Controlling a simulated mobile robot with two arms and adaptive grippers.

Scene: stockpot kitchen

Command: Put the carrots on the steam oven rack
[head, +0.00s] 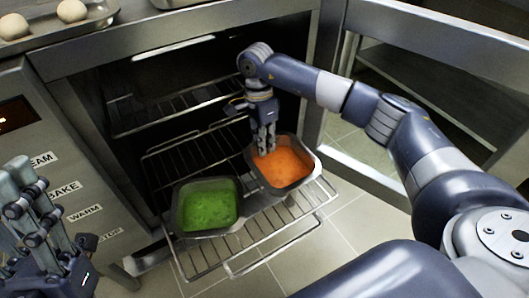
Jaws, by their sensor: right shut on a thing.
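A dark pan of orange carrots (284,166) is at the right part of the pulled-out steam oven rack (300,205). My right gripper (266,152) reaches down at the pan's back left and is shut on its rim. The pan looks level and appears to be on or just above the rack; I cannot tell whether it touches. My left gripper (30,205) is at the lower left, away from the oven, with its fingers pointing up. I cannot tell how far apart its fingers are.
A dark pan of green food (208,206) sits on the same rack, left of the carrots. More wire racks are inside the oven. The open oven door (440,40) stands at the right. A control panel (50,165) is at the left. A tray with dough balls (72,11) is on top.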

